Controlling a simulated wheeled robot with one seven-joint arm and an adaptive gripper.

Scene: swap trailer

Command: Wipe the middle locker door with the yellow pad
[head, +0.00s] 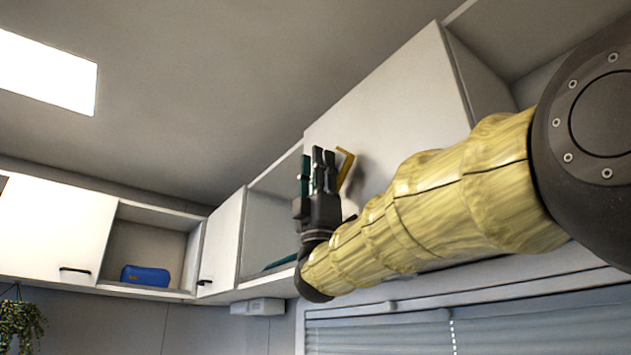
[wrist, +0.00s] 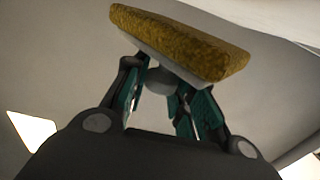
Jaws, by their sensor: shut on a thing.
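The yellow pad (wrist: 180,45) has a pale backing and a small grip piece, and my gripper (wrist: 170,98) is shut on that piece. In the head view the pad (head: 346,166) shows as a thin yellow edge, tilted, just right of my gripper (head: 318,172). A large white locker door (head: 395,105) stands behind and to the right of the pad, with a soft shadow near it. I cannot tell whether the pad touches the door. My sleeved arm hides the door's lower part. Which door is the middle one is not certain from this view.
Open overhead compartments lie left of the large door; one holds a blue case (head: 146,276). A smaller white door (head: 221,243) and a far-left door (head: 52,228) have dark handles. The ceiling (head: 220,90) is close above. Window blinds (head: 400,333) are below.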

